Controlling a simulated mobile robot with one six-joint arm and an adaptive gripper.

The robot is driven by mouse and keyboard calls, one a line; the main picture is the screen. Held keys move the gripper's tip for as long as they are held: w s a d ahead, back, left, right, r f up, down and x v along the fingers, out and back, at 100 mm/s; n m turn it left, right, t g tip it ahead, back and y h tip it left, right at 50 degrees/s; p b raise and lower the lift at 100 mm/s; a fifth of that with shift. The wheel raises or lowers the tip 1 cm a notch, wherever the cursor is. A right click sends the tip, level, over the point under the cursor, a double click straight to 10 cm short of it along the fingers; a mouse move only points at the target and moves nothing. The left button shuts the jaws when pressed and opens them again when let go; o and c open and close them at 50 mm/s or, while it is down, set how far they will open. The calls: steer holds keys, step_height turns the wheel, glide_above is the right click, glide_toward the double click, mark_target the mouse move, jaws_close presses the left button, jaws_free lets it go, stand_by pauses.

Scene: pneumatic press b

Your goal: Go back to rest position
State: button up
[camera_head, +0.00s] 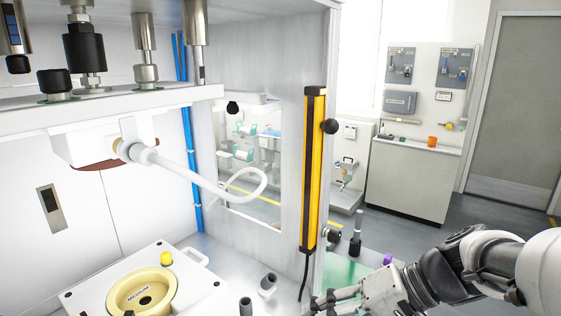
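My gripper (326,302) is at the bottom edge, right of centre, outside the press frame and to the right of the yellow light curtain. My arm reaches in to it from the right edge. The fingers are small and partly cut off by the bottom edge, so their opening is unclear. I see nothing clearly held in them. The press (272,70) fills the left half. Inside it, a white fixture block (85,296) carries a cream ring (165,283) marked "MEDIUM".
The yellow and black light curtain (314,170) stands upright on the press's right edge. A green surface (343,271) with a dark upright post (356,235) and a purple item (388,259) lies by my gripper. A cabinet (410,185) and grey door (515,110) stand behind, with open floor before them.

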steer(key=s+d+t+h, duration=0.1)
steer(key=s+d+h, duration=0.2)
steer(key=s, duration=0.3)
steer(key=s+d+f+n+t+h, duration=0.1)
steer(key=s+d+t+h, duration=0.1)
steer(key=s+h, duration=0.4)
steer(key=shift+s+d+f+h, duration=0.3)
steer(key=shift+s+d, duration=0.1)
steer(key=shift+s, duration=0.05)
